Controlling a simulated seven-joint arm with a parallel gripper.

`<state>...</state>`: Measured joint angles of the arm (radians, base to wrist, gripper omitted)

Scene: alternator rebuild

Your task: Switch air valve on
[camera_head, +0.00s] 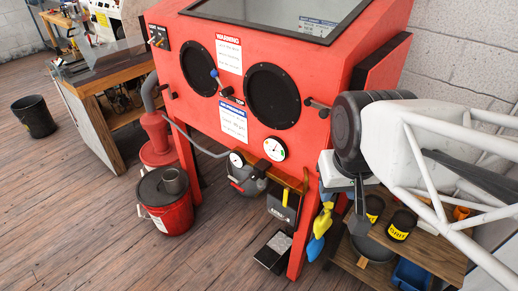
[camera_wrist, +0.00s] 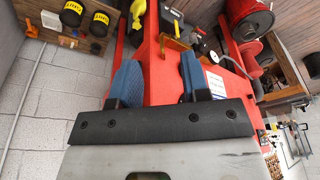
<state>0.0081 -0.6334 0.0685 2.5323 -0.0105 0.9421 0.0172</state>
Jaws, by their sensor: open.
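The red blast cabinet (camera_head: 215,110) stands in the middle of the head view.
A larger gauge (camera_head: 274,149) sits on the cabinet front. A black pedal (camera_head: 273,251) lies on the floor below. A wooden shelf (camera_head: 440,255) with black jars (camera_head: 400,225) stands at right. A red bucket (camera_head: 166,212) stands at left. The floor in front is clear.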

